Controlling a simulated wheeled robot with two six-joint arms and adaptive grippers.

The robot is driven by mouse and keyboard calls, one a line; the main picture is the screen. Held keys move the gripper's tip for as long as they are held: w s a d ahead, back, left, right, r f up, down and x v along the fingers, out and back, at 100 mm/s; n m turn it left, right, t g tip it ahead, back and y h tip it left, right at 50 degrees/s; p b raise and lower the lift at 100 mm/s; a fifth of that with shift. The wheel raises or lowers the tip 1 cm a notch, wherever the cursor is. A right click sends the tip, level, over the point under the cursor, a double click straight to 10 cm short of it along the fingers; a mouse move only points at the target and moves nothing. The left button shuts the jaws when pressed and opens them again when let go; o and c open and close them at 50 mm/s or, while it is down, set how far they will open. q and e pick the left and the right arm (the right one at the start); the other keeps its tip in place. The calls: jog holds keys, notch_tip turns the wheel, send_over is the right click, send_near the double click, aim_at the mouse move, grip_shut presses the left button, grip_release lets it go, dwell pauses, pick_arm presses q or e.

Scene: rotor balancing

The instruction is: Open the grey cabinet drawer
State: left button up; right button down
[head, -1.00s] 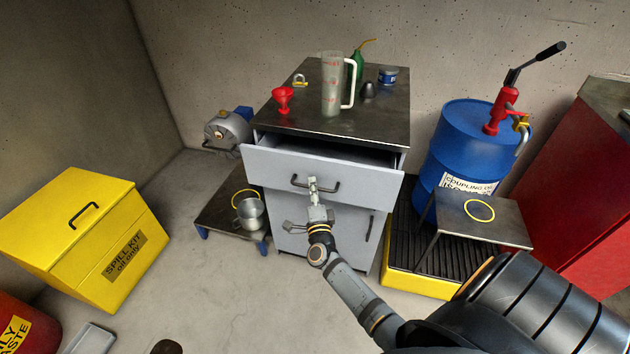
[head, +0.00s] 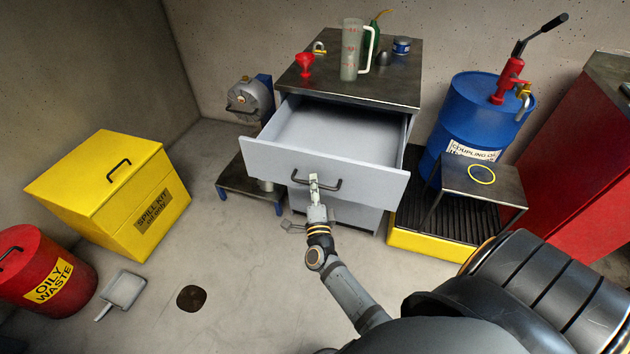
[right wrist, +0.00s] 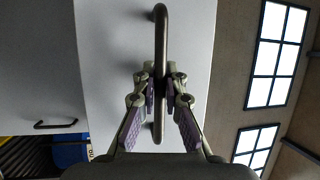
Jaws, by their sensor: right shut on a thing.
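The grey cabinet drawer (head: 270,160) is pulled well out of the cabinet (head: 357,218), and its inside, as far as it shows, is empty. Its dark bar handle (head: 332,186) runs across the front panel. My right gripper (head: 314,183) is shut on this handle near its middle. In the right wrist view the handle (right wrist: 161,45) passes between the two purple-padded fingers. My left gripper is not in view.
On the cabinet top stand a clear jug (head: 350,50), a red funnel (head: 304,64) and a blue tin (head: 401,46). A blue drum (head: 465,115) and small table (head: 480,185) stand right. A yellow spill kit box (head: 110,195) stands left. Floor in front is mostly clear.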

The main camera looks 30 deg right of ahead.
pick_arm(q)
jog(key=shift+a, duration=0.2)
pick_arm(e)
jog(key=c, duration=1.4)
grip_release()
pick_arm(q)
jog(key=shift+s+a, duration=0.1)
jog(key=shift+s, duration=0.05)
pick_arm(e)
jog(key=v, duration=0.7)
jog(key=shift+s, duration=0.2)
jog(key=shift+a+f, duration=0.1)
